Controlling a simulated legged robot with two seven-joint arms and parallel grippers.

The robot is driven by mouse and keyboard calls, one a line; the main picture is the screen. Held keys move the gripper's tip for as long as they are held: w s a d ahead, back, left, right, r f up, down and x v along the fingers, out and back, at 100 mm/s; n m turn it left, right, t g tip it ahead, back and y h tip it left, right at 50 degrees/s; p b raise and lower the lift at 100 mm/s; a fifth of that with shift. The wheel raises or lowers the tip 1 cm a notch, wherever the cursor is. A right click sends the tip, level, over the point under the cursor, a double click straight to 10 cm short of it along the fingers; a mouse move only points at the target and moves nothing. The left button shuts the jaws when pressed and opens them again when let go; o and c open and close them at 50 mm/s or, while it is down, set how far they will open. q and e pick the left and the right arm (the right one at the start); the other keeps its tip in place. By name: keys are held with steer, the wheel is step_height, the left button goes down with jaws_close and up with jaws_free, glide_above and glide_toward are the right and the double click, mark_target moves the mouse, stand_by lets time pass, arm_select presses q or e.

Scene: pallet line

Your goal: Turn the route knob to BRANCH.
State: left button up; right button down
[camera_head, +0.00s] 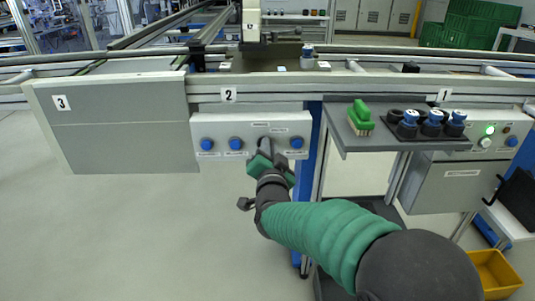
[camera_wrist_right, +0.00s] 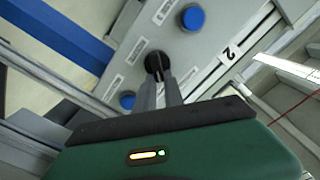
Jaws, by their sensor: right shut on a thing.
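The grey control panel (camera_head: 220,128) under sign 2 carries several blue round controls and one black knob. In the right wrist view the black knob (camera_wrist_right: 154,59) sits between two blue controls, with small white labels beside it that I cannot read. My right gripper (camera_head: 265,146) reaches the panel from the front. In the right wrist view its two narrow fingers (camera_wrist_right: 161,78) are closed on the black knob and hide part of it. The knob's pointing direction cannot be made out. My left gripper is not in view.
Blue controls flank the knob closely, at left (camera_head: 235,143) and right (camera_head: 296,142). A large grey panel (camera_head: 110,125) marked 3 stands at left.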

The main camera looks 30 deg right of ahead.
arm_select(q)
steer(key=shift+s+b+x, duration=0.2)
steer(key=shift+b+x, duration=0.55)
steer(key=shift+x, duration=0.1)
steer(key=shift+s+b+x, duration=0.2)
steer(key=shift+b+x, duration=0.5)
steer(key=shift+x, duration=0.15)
arm_select(e)
steer(key=shift+s+d+f+m, duration=0.1)
steer(key=shift+f+m, duration=0.15)
steer(key=shift+m, duration=0.8)
steer(key=shift+d+f+m, duration=0.1)
steer(key=shift+f+m, duration=0.15)
steer(key=shift+m, duration=0.8)
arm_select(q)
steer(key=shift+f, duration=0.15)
arm_select(e)
steer(key=c, duration=1.4)
jaws_free()
steer(key=shift+c, duration=0.2)
steer(key=shift+r, duration=0.1)
